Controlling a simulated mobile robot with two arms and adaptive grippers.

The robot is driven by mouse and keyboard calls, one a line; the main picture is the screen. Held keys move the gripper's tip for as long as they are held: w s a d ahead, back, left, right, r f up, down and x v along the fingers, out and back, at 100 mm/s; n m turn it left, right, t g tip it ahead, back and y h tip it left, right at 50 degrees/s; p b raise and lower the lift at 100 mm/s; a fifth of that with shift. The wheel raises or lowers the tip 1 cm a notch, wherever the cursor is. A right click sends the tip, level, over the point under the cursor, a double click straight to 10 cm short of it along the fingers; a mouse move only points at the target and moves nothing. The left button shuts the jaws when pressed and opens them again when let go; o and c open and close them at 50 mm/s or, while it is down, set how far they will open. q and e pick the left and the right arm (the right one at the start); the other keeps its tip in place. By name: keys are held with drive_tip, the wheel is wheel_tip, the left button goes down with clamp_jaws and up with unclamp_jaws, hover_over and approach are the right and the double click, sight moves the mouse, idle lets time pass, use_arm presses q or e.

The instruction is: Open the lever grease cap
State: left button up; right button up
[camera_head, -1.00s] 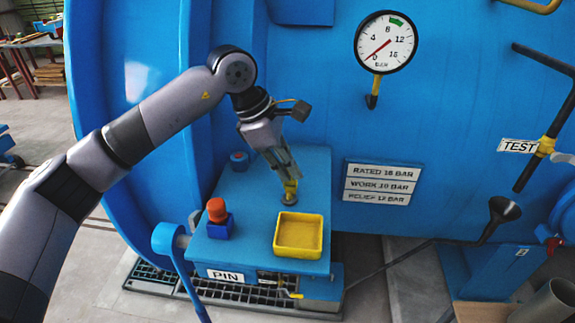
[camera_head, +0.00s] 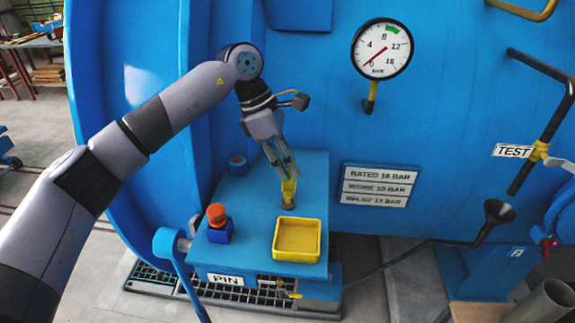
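My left gripper (camera_head: 286,178) points down over the blue bench top, with its fingertips at a small yellow upright piece (camera_head: 289,192) on a round grey base. This piece may be the lever grease cap; no label shows on it. The fingers are near each other at its upper part, but I cannot tell whether they grip it. An orange-red cap (camera_head: 217,214) sits on a dark blue block at the left of the bench, apart from the gripper. My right gripper is not in view.
A yellow tray (camera_head: 297,257) stands at the bench's front right. A small blue knob with a dark red top (camera_head: 237,165) is at the back left. The blue vessel wall with a pressure gauge (camera_head: 382,48) rises behind. A black funnel (camera_head: 497,213) is at the right.

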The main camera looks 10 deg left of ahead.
use_arm(q)
drive_tip(key=shift+o, duration=1.2)
drive_tip(key=shift+f, duration=0.15)
drive_tip(key=v, duration=1.2)
drive_tip(key=shift+w, duration=0.1)
